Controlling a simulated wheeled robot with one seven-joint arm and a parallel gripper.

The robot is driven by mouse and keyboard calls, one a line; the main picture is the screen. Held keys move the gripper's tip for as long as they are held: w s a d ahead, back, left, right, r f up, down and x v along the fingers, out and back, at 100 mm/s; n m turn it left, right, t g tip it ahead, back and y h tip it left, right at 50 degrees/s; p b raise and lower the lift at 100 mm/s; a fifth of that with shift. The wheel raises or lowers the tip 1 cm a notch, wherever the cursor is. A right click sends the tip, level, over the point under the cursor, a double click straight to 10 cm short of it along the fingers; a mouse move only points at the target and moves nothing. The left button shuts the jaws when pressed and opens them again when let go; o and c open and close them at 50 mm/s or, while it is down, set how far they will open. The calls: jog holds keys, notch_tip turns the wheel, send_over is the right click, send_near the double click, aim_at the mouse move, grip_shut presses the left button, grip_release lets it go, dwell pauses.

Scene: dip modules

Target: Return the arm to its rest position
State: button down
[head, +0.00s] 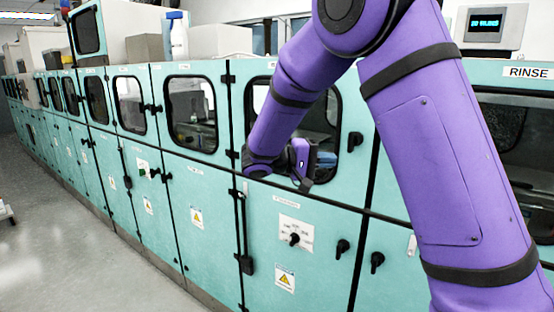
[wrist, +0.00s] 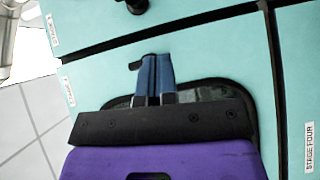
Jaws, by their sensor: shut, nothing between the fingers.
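My gripper (head: 325,160) is at the end of my purple arm, which is stretched out in front of the teal cabinet row (head: 205,195). In the head view it lies across the lower part of a dark window (head: 335,110). In the wrist view the two blue fingers of my gripper (wrist: 154,62) are together, with nothing visible between them. A teal panel with a dark window (wrist: 215,92) is behind the fingers. Whether the gripper touches the panel cannot be told.
The cabinets run back to the left, with black handles (head: 294,239) on the lower doors. A display box (head: 493,26) and a white bottle (head: 176,35) stand on top. A "STAGE FOUR" label (wrist: 310,147) shows in the wrist view.

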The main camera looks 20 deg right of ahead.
jog(key=s+d+r+y, duration=0.1)
jog(key=s+d+y, duration=0.1)
jog(key=s+y, duration=0.35)
jog(key=s+d+r+y, duration=0.2)
jog(key=s+y, duration=0.1)
jog(key=s, duration=0.6)
jog(key=s+a+n+t+y, duration=0.1)
jog(key=s+a+t+y, duration=0.2)
jog(key=s, duration=0.4)
jog(key=s+a+r+n+t+y, duration=0.1)
jog(key=s+a+t+y, duration=0.2)
jog(key=s, duration=0.4)
jog(key=shift+s+a+r+t+y, duration=0.25)
jog(key=shift+t+y, duration=0.35)
jog(key=shift+y, duration=0.65)
